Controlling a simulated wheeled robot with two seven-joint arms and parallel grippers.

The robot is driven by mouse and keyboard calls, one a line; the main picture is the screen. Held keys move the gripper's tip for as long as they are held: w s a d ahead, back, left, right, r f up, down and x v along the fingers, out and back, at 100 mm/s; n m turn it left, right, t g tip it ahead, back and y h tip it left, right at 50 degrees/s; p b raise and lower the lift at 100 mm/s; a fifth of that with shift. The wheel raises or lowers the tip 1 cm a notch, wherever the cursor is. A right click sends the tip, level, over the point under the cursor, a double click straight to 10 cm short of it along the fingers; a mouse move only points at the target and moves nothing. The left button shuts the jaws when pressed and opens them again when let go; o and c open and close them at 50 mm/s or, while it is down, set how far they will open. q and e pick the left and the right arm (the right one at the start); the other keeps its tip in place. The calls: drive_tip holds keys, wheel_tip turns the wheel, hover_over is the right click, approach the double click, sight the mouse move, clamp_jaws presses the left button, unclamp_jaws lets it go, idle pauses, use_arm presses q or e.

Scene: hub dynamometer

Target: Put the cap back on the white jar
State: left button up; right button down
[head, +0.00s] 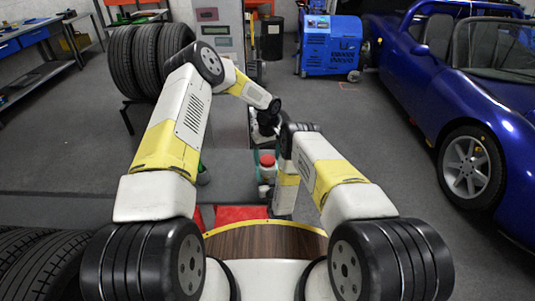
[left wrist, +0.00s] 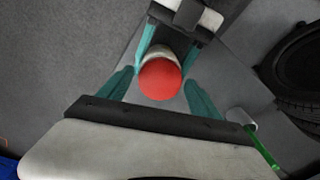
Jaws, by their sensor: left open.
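The white jar (left wrist: 157,54) stands upright with the red cap (left wrist: 161,80) at its top in the left wrist view. Both show small in the head view, the red cap (head: 267,160) above the white jar (head: 267,173). I cannot tell whether the cap is seated or only resting. My left gripper (left wrist: 160,77) points down over the cap, its teal fingers open and apart on either side of it. My right gripper's teal fingers flank the jar's body at the top of the left wrist view and appear closed on it; my right arm mostly hides them in the head view.
A green object (head: 204,174) lies left of the jar. Stacked tyres (head: 150,60) stand at the back left, a grey cabinet (head: 217,30) behind. A blue machine (head: 331,45) and a blue car (head: 450,90) are at the right. Grey floor lies open between.

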use_arm(q)
drive_tip(key=c, duration=1.5)
drive_tip(key=m, duration=0.4)
drive_tip(key=shift+m, duration=0.4)
drive_tip(key=m, duration=0.8)
drive_tip(key=shift+m, duration=0.3)
drive_tip(key=m, duration=0.4)
drive_tip(key=shift+m, duration=0.3)
drive_tip(key=o, duration=1.6)
